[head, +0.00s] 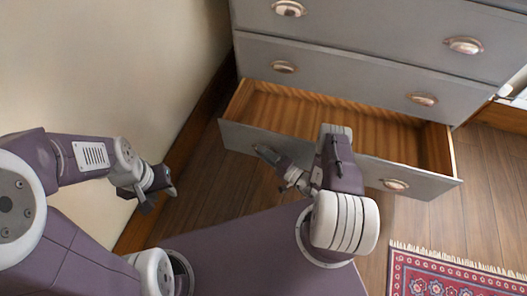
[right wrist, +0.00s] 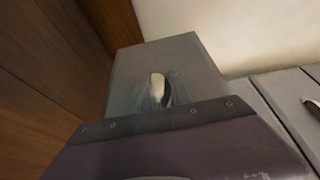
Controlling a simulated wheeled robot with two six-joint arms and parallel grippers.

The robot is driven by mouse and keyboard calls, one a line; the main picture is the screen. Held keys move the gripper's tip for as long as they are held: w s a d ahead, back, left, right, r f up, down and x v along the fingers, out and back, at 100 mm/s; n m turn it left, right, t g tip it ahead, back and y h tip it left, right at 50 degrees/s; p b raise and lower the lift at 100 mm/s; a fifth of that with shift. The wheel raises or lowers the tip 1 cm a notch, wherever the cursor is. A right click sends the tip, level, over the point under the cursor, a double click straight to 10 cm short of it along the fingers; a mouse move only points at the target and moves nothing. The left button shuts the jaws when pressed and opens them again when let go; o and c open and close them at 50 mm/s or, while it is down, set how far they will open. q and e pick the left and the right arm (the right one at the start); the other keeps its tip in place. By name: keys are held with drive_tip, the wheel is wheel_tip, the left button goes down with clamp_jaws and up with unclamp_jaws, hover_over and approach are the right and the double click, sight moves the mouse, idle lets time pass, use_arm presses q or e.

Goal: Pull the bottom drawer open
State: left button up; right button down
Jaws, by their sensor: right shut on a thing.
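The bottom drawer (head: 240,137) of the grey dresser is open, and its bare wooden inside shows. Its right cup handle (head: 395,185) is clear. My right gripper (head: 268,158) is at the left end of the drawer front, shut on the left handle, which it mostly hides in the head view. In the right wrist view this metal handle (right wrist: 158,88) shows against the grey drawer front (right wrist: 190,60). My left gripper (head: 156,192) hangs empty over the floor at left, apart from the dresser; its jaw gap is unclear.
The dresser's upper drawers (head: 350,75) are shut. A cream wall (head: 120,60) with a dark wooden baseboard (head: 190,130) runs along the left. A red patterned rug (head: 450,275) with a fringe lies at the lower right. Bare wood floor (head: 440,225) lies before the drawer's right end.

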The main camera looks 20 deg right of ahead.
drive_tip(key=shift+s+f, duration=0.1)
drive_tip(key=shift+f, duration=0.2)
drive_tip(key=c, duration=1.5)
unclamp_jaws()
drive_tip(key=shift+o, duration=1.1)
drive_tip(key=shift+d+r, duration=0.15)
drive_tip(key=shift+d, duration=0.05)
drive_tip(key=p+v, duration=0.4)
drive_tip(key=v, duration=0.4)
drive_tip(key=shift+s+d, duration=0.15)
drive_tip(key=shift+s, duration=0.25)
